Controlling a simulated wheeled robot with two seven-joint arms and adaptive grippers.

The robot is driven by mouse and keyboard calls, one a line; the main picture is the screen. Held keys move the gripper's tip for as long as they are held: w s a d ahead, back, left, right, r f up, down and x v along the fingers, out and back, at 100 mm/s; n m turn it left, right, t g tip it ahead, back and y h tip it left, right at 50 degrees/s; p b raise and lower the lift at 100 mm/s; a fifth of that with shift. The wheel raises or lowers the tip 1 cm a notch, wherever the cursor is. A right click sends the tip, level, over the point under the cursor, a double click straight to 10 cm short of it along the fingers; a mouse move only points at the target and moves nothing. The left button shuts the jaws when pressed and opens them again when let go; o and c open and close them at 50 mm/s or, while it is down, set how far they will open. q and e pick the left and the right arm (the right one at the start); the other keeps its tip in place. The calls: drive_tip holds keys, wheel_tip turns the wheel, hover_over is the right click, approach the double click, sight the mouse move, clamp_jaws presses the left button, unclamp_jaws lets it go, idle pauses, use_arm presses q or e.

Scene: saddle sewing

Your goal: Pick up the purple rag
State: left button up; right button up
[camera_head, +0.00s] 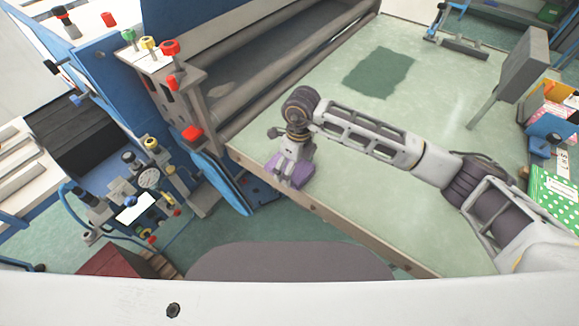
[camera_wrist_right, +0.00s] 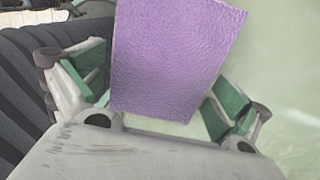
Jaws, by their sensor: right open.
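The purple rag (camera_wrist_right: 175,60) shows large in the right wrist view, between the two green-padded fingers of my right gripper (camera_wrist_right: 160,95). The fingers are spread apart, with the rag in the gap between them. In the head view, the rag (camera_head: 299,176) is a small purple patch at the front edge of the pale green table, mostly hidden under my right gripper (camera_head: 290,180). The gripper points down over it. I cannot tell whether the fingers touch the rag. My left gripper is not in view.
The pale green table (camera_head: 440,100) is mostly clear. A dark green patch (camera_head: 380,72) lies farther back. Machine rollers (camera_head: 270,90) and red knobs (camera_head: 192,132) stand left of the gripper. A grey panel (camera_head: 523,65) and boxes (camera_head: 555,190) are at the right.

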drive_tip(key=c, duration=0.8)
drive_tip(key=shift+r, duration=0.15)
wheel_tip(320, 180, up, 8)
drive_tip(key=shift+r+b, duration=0.25)
drive_tip(key=shift+b, duration=0.8)
drive_tip(key=shift+r, duration=0.6)
